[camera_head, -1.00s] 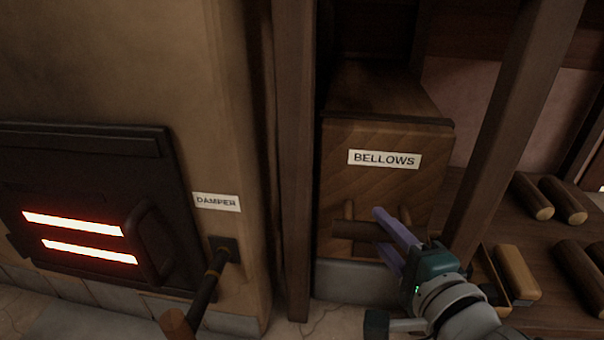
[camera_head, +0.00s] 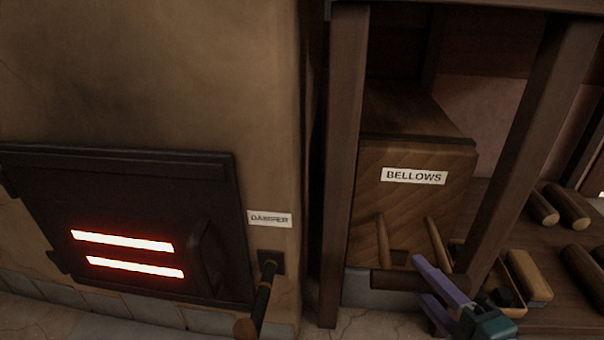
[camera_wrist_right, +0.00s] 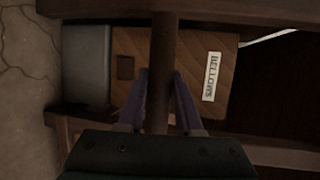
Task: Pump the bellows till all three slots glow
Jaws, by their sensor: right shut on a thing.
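The wooden bellows box (camera_head: 410,215) stands behind a timber frame, with a BELLOWS label on its front. Two rods come out of its front to a dark round handle bar (camera_head: 400,280). My right gripper (camera_head: 437,285) is shut on this bar, near its right part. In the right wrist view the bar (camera_wrist_right: 164,60) runs between the purple fingers (camera_wrist_right: 160,85). The dark furnace door (camera_head: 130,220) is at the left, with two slots (camera_head: 125,242) glowing white-red, one above the other. No third glowing slot shows. My left gripper is out of view.
A damper lever (camera_head: 262,298) sticks out between door and bellows, below its DAMPER label. Timber posts (camera_head: 343,170) stand left and right of the bellows.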

